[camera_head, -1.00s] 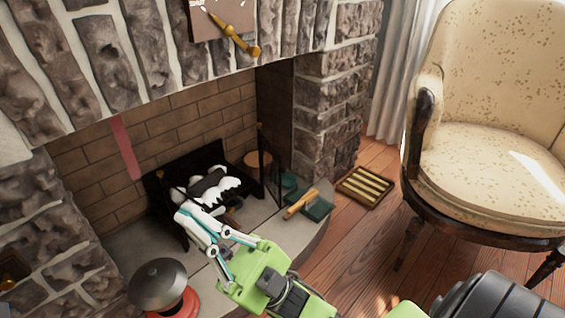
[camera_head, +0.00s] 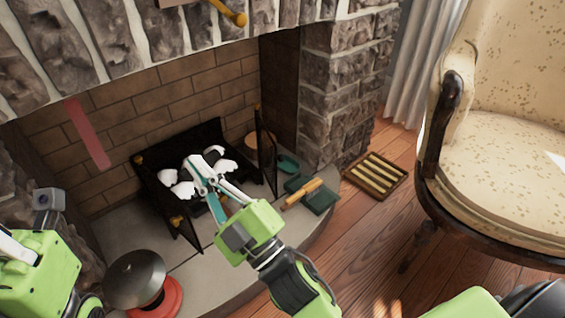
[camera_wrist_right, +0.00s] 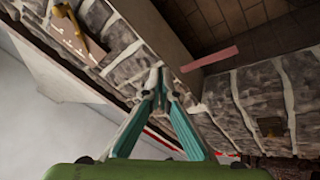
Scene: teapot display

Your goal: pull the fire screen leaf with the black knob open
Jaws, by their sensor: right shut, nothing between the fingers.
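The dark fire screen stands on the hearth in the head view. Its left leaf (camera_head: 160,205) angles toward me, with a brass-coloured knob (camera_head: 178,221) low on it. Its right leaf (camera_head: 266,150) stands at the right, seen nearly edge-on. I cannot make out a black knob on either leaf. My right gripper (camera_head: 203,166) appears between the leaves, in front of the white objects; its contact with the screen cannot be judged. Its fingers (camera_wrist_right: 160,78) meet, empty, in the wrist view. My left gripper (camera_head: 18,246) is partly in view at the left edge, its fingertips cut off.
A domed metal object on a red base (camera_head: 138,282) stands at the hearth's front left. A green box (camera_head: 318,198) and a slatted tray (camera_head: 376,174) lie right of the screen. An armchair (camera_head: 500,170) stands at right, with bare wooden floor (camera_head: 355,240) between.

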